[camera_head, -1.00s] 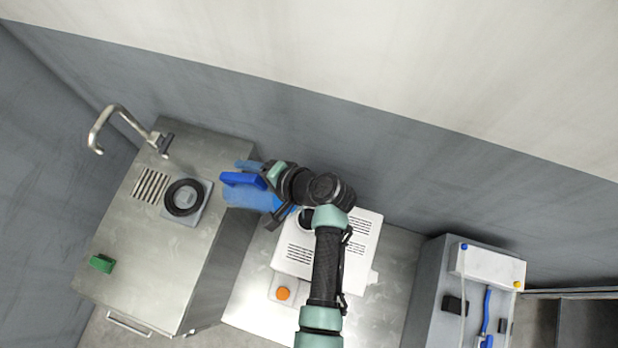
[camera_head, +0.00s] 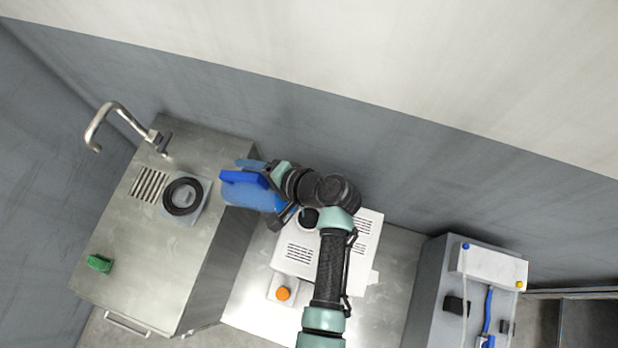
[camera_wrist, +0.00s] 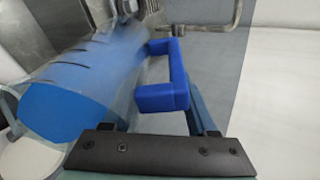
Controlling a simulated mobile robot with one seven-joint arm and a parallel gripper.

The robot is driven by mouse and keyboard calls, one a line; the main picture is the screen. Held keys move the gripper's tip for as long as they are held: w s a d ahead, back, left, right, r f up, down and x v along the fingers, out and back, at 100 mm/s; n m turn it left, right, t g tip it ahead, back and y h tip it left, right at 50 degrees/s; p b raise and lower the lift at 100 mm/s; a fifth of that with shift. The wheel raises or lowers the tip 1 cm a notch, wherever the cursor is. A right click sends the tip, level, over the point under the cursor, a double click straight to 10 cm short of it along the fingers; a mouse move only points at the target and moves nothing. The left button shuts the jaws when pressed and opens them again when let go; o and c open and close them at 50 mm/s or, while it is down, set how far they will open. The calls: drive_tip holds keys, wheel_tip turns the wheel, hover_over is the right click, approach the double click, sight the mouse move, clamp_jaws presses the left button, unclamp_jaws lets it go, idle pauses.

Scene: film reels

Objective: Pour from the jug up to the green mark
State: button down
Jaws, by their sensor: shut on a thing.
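A clear jug with blue liquid (camera_head: 248,197) and a blue handle (camera_head: 243,179) is held up at the end of my arm, above the right edge of the steel counter. My gripper (camera_head: 275,190) is shut on the jug. In the wrist view the jug (camera_wrist: 85,85) lies tilted across the left side, with the blue handle (camera_wrist: 165,90) in front of my gripper (camera_wrist: 165,125). Dark graduation lines show on its wall. A round container with a black rim (camera_head: 182,197) stands on the counter to the left of the jug. I cannot make out a green mark.
A steel tap (camera_head: 98,128) rises at the back left of the counter (camera_head: 150,260). A green block (camera_head: 99,263) sits at its front left. A grey unit (camera_head: 425,290) is at right.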

drive_tip(key=shift+s+d+f+t+y+b, duration=0.2)
drive_tip(key=shift+d+t+y+b, duration=0.45)
drive_tip(key=shift+b, duration=1)
idle(6.3)
